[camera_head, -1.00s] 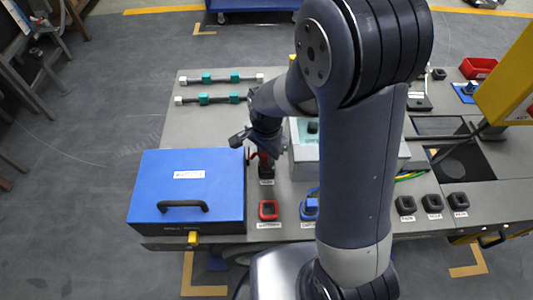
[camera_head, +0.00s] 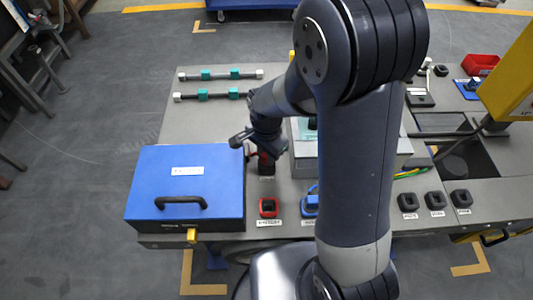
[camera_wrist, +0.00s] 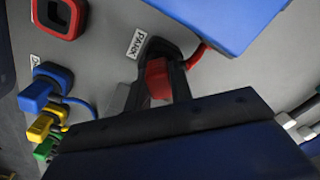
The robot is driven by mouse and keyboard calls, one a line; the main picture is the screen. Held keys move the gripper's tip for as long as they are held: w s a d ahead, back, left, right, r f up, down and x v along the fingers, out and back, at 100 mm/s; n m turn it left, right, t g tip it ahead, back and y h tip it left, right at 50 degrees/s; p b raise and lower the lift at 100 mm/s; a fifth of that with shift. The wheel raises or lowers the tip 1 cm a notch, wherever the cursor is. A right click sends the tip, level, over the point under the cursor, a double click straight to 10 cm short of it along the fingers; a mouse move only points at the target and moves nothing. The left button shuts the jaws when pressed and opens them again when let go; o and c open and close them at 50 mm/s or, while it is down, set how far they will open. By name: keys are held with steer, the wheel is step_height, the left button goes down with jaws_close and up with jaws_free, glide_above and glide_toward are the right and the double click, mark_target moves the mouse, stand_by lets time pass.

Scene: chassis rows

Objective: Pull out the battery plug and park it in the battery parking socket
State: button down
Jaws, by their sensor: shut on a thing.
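My gripper (camera_wrist: 160,92) is shut on the red battery plug (camera_wrist: 157,77). The plug is at the black parking socket (camera_wrist: 160,48), which has a PARK label beside it in the wrist view. A red cable runs from this spot under the blue box. I cannot tell how deep the plug sits in the socket. The plug is also partly visible in the head view (camera_head: 265,158), below my gripper (camera_head: 259,146). The red-rimmed battery socket (camera_head: 268,207) stands empty nearer the table's front edge; its dark opening shows in the wrist view (camera_wrist: 60,17).
A blue box (camera_head: 187,187) with a black handle stands close left of the plug. A grey case (camera_head: 305,150) is close on the right. A blue plug (camera_wrist: 36,97), a yellow one (camera_wrist: 42,128) and a green one (camera_wrist: 46,149) sit nearby. Black rods lie behind.

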steer(key=shift+f, duration=0.25)
steer(key=c, duration=1.2)
jaws_free()
steer(key=shift+o, duration=0.2)
step_height(320, 180, up, 11)
steer(key=shift+f+p, duration=0.1)
steer(key=shift+p, duration=0.6)
